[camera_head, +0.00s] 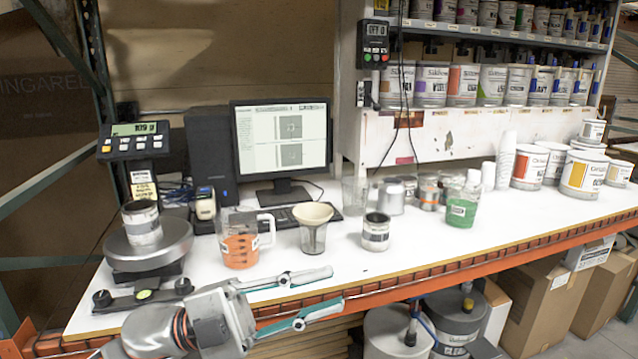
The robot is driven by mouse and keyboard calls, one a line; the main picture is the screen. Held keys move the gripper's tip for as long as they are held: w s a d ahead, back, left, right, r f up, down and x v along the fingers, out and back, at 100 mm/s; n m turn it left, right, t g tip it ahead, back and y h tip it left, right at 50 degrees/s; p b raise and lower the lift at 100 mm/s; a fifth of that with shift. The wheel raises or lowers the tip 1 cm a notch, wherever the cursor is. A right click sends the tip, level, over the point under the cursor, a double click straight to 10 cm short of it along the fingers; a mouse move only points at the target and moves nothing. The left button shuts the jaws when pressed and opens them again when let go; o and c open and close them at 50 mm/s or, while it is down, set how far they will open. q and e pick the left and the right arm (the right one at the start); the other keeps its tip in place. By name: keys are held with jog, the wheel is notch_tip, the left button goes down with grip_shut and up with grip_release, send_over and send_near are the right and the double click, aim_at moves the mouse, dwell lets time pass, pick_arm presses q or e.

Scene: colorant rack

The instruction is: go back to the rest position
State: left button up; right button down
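My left gripper (330,288) reaches in from the bottom left, at the front edge of the white worktable (420,225). Its two teal-tipped fingers are spread well apart with nothing between them. They point right, in front of a glass with a cream funnel-like top (313,228) and a small labelled can (375,232), and touch neither. My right gripper cannot be made out in this view.
A scale (148,243) carries a can (142,222) at the left. A measuring jug with orange liquid (240,240), a monitor (281,140) and a container of green liquid (462,206) stand on the table. Paint buckets (584,175) are at the right. Drums and boxes (540,300) fill the space below.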

pick_arm(q)
jog(key=w+a+f+n+t+y, duration=0.4)
jog(key=a+f+n+t+y, duration=0.15)
jog(key=f+n+t, duration=0.45)
jog(key=w+a+f+n+t+y, duration=0.45)
jog(key=f+n+t+y, duration=0.2)
jog(key=f+n, duration=0.5)
jog(key=s+a+f+n+g+y, duration=0.1)
jog(key=s+a+f+g+y, duration=0.1)
jog(key=s+f, duration=0.3)
jog(key=s+a+f+n+g+y, duration=0.2)
jog(key=s+a+f, duration=0.2)
jog(key=f, duration=1)
jog(key=s+a+f+n+g+y, duration=0.2)
jog(key=s+a+f+y, duration=0.1)
jog(key=s+f, duration=0.5)
notch_tip(320, 180, down, 2)
jog(key=shift+s+a+f, duration=0.15)
jog(key=shift+s+a, duration=0.05)
jog(key=shift+a, duration=0.25)
